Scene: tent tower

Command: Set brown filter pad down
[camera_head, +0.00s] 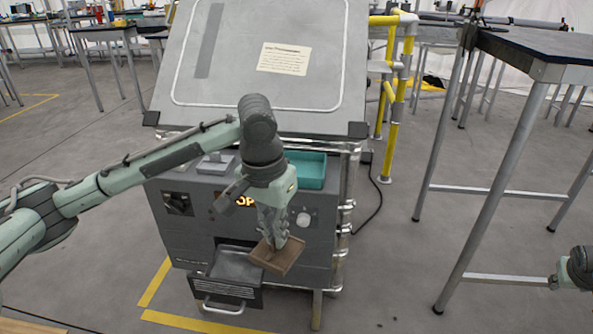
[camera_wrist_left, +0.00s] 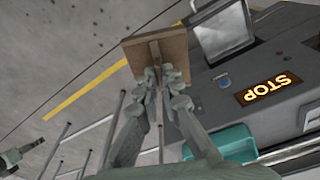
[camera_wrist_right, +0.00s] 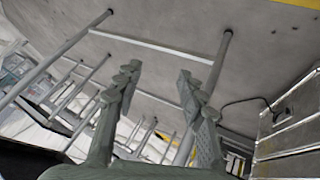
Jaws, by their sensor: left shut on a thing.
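The brown filter pad (camera_head: 277,258) is a flat square block with a raised rib in its middle. My left gripper (camera_head: 271,238) is shut on that rib and holds the pad in the air in front of the grey machine, just right of the open drawer. In the left wrist view the pad (camera_wrist_left: 158,50) sits between the fingertips (camera_wrist_left: 162,72), its face spread beyond them. My right gripper (camera_wrist_right: 158,75) is open and empty, over bare floor in the right wrist view.
The grey machine (camera_head: 175,232) has a lit sign, a teal tray (camera_head: 307,168) on top and a raised lid (camera_head: 262,45) behind. Its open drawer (camera_head: 230,270) juts out at the front.

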